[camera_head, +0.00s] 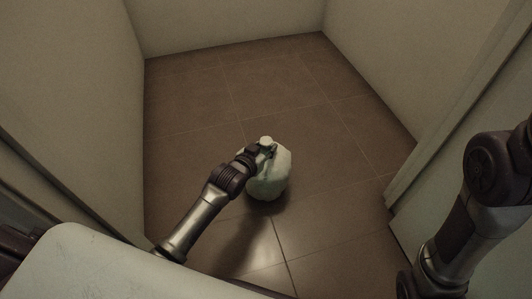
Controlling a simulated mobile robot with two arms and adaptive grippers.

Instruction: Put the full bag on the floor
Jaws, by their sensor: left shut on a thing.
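The full bag (269,182) is a pale, rounded, bulging sack near the middle of the view. My left gripper (267,149) is shut on the top of the bag. My left arm comes in from the lower left and reaches out over the floor. The bag is low over the brown tiled floor (335,205), with a dark shadow below it; I cannot tell whether its underside touches the tiles. My right arm shows at the right edge, but its gripper is out of view.
Pale walls (230,22) close off the back and both sides of this small space. A door frame (450,125) stands at the right. Tiled floor around and behind the bag is clear. A pale flat surface (80,265) fills the lower left.

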